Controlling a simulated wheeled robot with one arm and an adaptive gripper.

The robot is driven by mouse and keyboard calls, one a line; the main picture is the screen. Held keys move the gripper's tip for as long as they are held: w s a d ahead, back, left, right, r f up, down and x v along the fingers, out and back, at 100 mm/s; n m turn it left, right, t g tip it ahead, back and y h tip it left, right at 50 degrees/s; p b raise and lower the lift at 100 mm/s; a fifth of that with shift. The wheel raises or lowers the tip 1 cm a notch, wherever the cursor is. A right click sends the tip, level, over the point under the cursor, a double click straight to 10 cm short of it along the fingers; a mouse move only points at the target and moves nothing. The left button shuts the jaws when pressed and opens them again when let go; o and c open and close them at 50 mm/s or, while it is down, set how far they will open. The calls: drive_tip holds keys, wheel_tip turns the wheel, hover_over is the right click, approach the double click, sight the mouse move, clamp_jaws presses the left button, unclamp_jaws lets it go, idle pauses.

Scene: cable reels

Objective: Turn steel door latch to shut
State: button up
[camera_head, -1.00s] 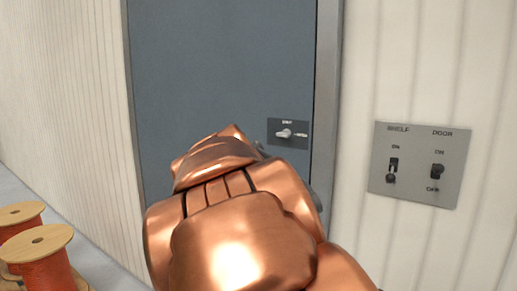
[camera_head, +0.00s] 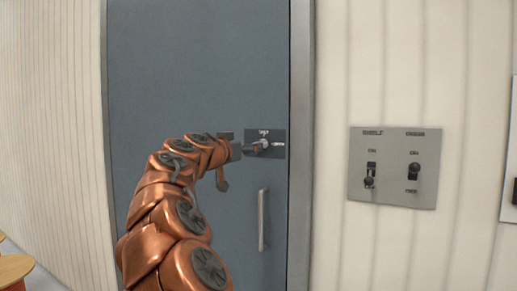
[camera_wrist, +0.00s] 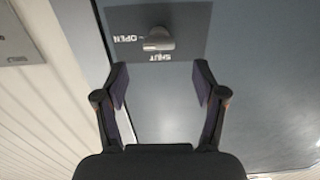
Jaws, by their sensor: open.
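The steel latch (camera_wrist: 158,40) is a small pale lever on a dark plate (camera_wrist: 192,20) on the blue-grey door (camera_head: 200,70). In the wrist view, which is upside down, its bar lies toward the OPEN label, and the SHUT label is on the side nearer my gripper. My gripper (camera_wrist: 160,80) is open and empty, its two dark fingers apart in front of the plate, with the latch just beyond and between the tips.
A vertical bar handle (camera_head: 263,220) is on the door below the plate. A grey switch panel (camera_head: 394,190) with two switches is on the ribbed wall to the right. A wooden reel (camera_head: 14,270) is at the lower left.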

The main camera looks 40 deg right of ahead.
drive_tip(key=p+x, duration=0.1)
drive_tip(key=x, duration=0.6)
drive_tip(key=shift+d, duration=0.15)
drive_tip(key=shift+f, duration=0.1)
drive_tip(key=c, duration=1.1)
